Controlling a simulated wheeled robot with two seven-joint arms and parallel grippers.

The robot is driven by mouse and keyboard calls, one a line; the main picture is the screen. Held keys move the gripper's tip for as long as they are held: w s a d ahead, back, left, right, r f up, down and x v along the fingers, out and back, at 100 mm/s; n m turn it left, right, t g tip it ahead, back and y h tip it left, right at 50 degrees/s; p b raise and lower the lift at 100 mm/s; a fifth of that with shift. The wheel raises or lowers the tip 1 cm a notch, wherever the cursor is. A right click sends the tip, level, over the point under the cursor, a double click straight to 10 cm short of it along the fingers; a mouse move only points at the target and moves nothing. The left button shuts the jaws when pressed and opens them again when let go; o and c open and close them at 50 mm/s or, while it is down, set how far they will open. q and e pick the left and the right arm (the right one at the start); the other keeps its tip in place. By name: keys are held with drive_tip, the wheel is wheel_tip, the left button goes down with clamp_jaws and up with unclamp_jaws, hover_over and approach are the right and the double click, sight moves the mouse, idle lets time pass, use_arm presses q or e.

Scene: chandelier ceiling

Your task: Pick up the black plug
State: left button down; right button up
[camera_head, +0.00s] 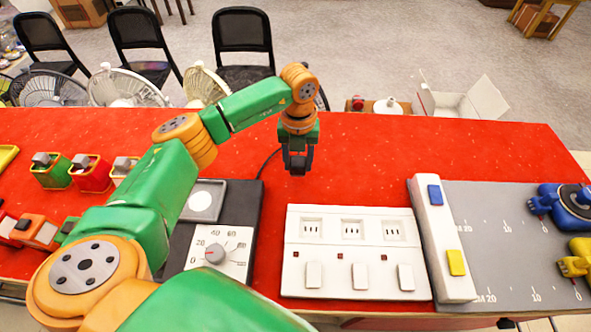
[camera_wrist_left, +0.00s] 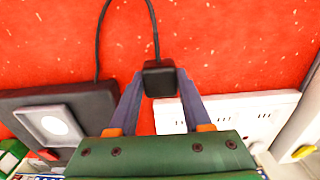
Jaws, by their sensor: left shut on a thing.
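The black plug (camera_wrist_left: 159,78) is a small dark block between the fingertips of my left gripper (camera_wrist_left: 158,84) in the left wrist view. The gripper is shut on it. A thin black cable runs from the plug in a loop over the red table towards the black device (camera_wrist_left: 90,103). In the head view my left gripper (camera_head: 298,160) points down over the red table, behind the white socket strip; the plug is hard to tell from the dark fingers there. How high the plug is above the table is unclear. My right gripper is in neither view.
The white socket strip (camera_head: 357,275) has three sockets and three switches. A black device with a dial (camera_head: 215,253) stands left of it, partly behind my left arm. A grey scale board (camera_head: 510,225) with blue and yellow parts is at right. Bare red tabletop (camera_head: 370,165) lies behind the strip.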

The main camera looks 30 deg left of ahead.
use_arm(q)
drive_tip(key=w+d+r, duration=0.4)
drive_tip(key=d+r, duration=0.5)
drive_tip(key=d, duration=0.4)
drive_tip(key=shift+p, duration=0.4)
